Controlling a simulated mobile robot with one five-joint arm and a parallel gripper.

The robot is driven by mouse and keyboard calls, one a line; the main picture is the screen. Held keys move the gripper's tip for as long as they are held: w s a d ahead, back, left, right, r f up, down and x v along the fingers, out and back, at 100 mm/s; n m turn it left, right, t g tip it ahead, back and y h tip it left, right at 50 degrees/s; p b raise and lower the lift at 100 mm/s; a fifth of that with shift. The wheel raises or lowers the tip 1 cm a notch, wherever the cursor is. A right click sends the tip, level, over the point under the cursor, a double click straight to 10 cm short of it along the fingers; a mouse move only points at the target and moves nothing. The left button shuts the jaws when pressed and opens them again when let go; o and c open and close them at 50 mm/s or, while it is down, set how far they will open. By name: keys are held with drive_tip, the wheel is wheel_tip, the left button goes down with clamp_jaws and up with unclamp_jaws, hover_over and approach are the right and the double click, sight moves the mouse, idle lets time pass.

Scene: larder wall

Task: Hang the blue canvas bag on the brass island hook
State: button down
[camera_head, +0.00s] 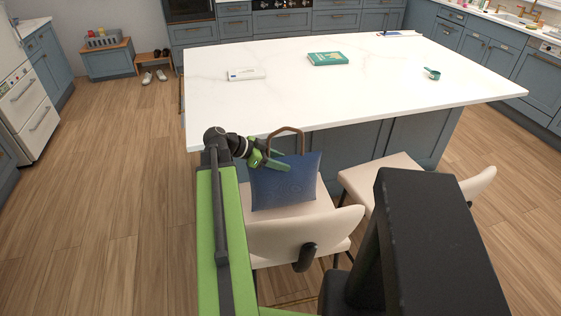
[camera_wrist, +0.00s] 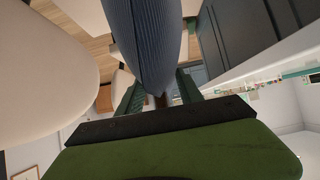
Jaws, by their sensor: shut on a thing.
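The blue canvas bag (camera_head: 285,186) hangs roughly upright in front of the island, with its brown handle loop (camera_head: 286,130) standing above it. My gripper (camera_head: 269,157) is at the bag's top, shut on it near the base of the handle. In the wrist view the bag (camera_wrist: 150,40) stretches away from between the two green fingers of my gripper (camera_wrist: 160,92). In the head view the bag overlaps a cream chair seat, and I cannot tell whether it touches it. I cannot make out the brass island hook in either view.
The white-topped island (camera_head: 390,90) holds a green book (camera_head: 328,58), a white packet (camera_head: 246,73) and a green cup (camera_head: 432,73). A cream chair (camera_head: 305,232) is just below the bag, another (camera_head: 385,172) to its right.

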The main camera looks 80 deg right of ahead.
sight(268, 154)
drive_tip(key=shift+f, duration=0.1)
drive_tip(key=shift+f, duration=0.25)
drive_tip(key=c, duration=0.8)
unclamp_jaws()
drive_tip(key=shift+o, duration=0.2)
drive_tip(key=shift+r, duration=0.1)
drive_tip(key=w+r+p, duration=0.2)
drive_tip(key=w+a+r+p, duration=0.1)
drive_tip(key=r+p, duration=0.1)
drive_tip(key=shift+w+a+r, duration=0.1)
drive_tip(key=shift+w+a, duration=0.05)
drive_tip(key=shift+w, duration=0.2)
drive_tip(key=p+v, duration=0.6)
drive_tip(key=v, duration=0.5)
drive_tip(key=shift+w+a, duration=0.2)
drive_tip(key=shift+w, duration=0.25)
